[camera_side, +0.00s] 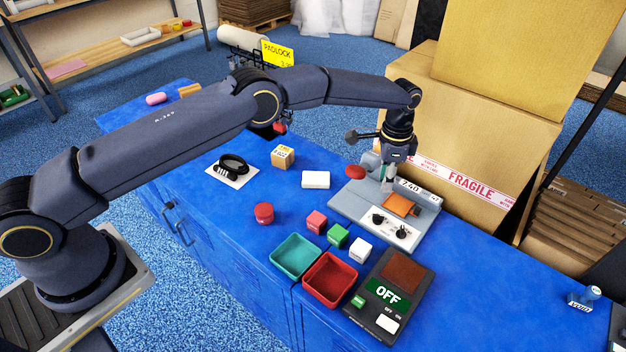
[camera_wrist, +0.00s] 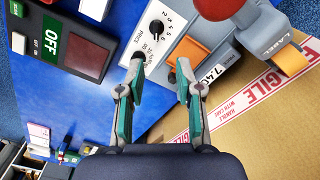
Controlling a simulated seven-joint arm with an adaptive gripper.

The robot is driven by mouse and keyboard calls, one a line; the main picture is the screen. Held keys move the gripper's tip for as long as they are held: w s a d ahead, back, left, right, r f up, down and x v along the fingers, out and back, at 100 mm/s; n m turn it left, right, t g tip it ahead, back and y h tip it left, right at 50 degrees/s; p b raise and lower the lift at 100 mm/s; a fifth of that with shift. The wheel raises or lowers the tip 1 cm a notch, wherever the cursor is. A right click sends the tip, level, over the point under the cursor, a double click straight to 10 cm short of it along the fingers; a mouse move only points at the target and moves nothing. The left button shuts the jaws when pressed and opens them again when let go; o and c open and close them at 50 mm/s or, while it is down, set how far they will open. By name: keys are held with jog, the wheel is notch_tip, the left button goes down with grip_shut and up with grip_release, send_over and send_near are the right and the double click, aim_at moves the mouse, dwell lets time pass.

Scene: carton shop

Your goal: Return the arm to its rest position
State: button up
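My gripper (camera_side: 388,178) points down over the grey pricing machine (camera_side: 345,203) on the blue bench. In the wrist view my gripper (camera_wrist: 160,72) has its two teal-edged fingers apart, with nothing between them. The machine's dial panel (camera_wrist: 158,28) lies beyond the fingertips, and its orange plate (camera_wrist: 188,52) is beside the right finger. Whether the fingertips touch the machine cannot be told. My arm reaches out over the bench from the left.
Large cardboard boxes (camera_side: 470,120) with FRAGILE tape stand close behind the machine. In front are a teal tray (camera_side: 295,238), a red tray (camera_side: 310,300), small blocks (camera_side: 338,236) and a panel reading OFF (camera_side: 418,279). The right bench is mostly clear.

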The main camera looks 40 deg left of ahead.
jog(key=a+r+n+t, duration=0.15)
jog(key=a+r, duration=0.25)
jog(key=r, duration=1)
jog(key=a+r+t, duration=0.2)
jog(key=a+r, duration=0.2)
jog(key=r, duration=1)
jog(key=s+a+r+n+t, duration=0.1)
jog(key=s+a+r+t, duration=0.1)
jog(key=s+a+r, duration=0.45)
jog(key=s+a+r+n, duration=0.2)
jog(key=s+a+r, duration=0.1)
jog(key=s, duration=0.6)
jog(key=s+a+r+n, duration=0.2)
jog(key=s, duration=0.7)
jog(key=s+a+f+n, duration=0.2)
jog(key=s+f+n, duration=0.2)
jog(key=s+f, duration=0.8)
jog(key=shift+s+f, duration=0.2)
jog(key=shift+f, duration=0.3)
jog(key=shift+n, duration=0.25)
